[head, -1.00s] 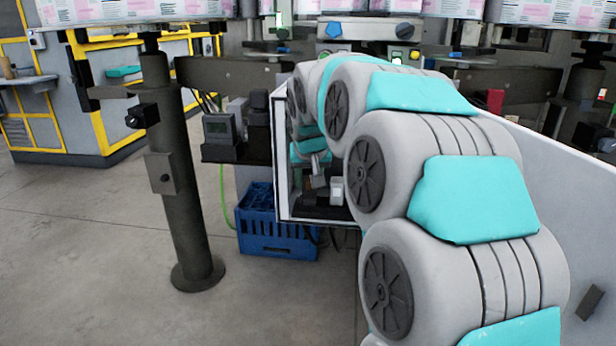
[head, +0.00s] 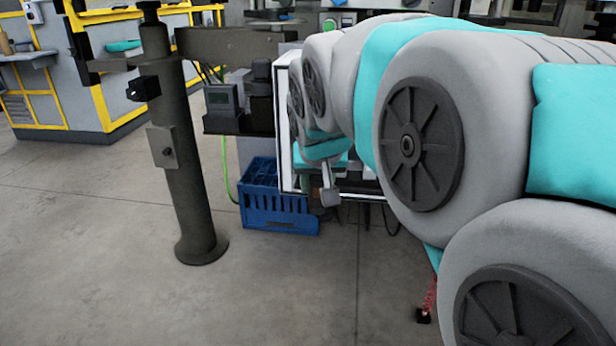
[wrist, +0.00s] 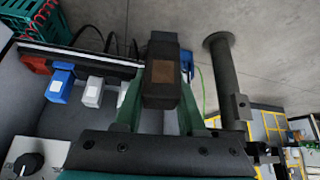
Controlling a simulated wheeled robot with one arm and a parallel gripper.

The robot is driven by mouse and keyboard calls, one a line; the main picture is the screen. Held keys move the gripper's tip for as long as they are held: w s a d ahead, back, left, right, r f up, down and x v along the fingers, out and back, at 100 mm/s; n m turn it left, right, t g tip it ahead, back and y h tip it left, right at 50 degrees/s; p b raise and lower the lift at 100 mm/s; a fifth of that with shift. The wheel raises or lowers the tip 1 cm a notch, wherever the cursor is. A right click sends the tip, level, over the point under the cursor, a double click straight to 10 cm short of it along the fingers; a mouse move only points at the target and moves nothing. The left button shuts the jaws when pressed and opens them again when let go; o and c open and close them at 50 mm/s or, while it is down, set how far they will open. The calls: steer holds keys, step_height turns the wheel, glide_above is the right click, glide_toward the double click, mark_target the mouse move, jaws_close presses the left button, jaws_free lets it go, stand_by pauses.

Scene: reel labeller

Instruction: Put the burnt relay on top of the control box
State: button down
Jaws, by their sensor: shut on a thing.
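The burnt relay (wrist: 160,80), a dark block with a brown scorched patch, is between the green fingers of my gripper (wrist: 160,112) in the wrist view. My gripper is shut on it and holds it clear of the rail. In the head view my gripper (head: 328,185) is small, partly behind my arm, in front of the open white-edged cabinet (head: 284,130); the relay is hard to make out there. A grey panel with a black knob (wrist: 28,165) at the wrist view's lower left may be the control box, but I cannot tell for sure.
A blue relay (wrist: 60,84) and a white relay (wrist: 93,91) stand in a row at left, near a red part (wrist: 36,65) and a green crate (wrist: 30,28). A blue crate (head: 275,222) is on the floor. A dark post (head: 178,150) stands left; floor there is clear.

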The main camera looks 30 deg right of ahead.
steer(key=shift+r+p, duration=1.05)
steer(key=shift+r, duration=2.3)
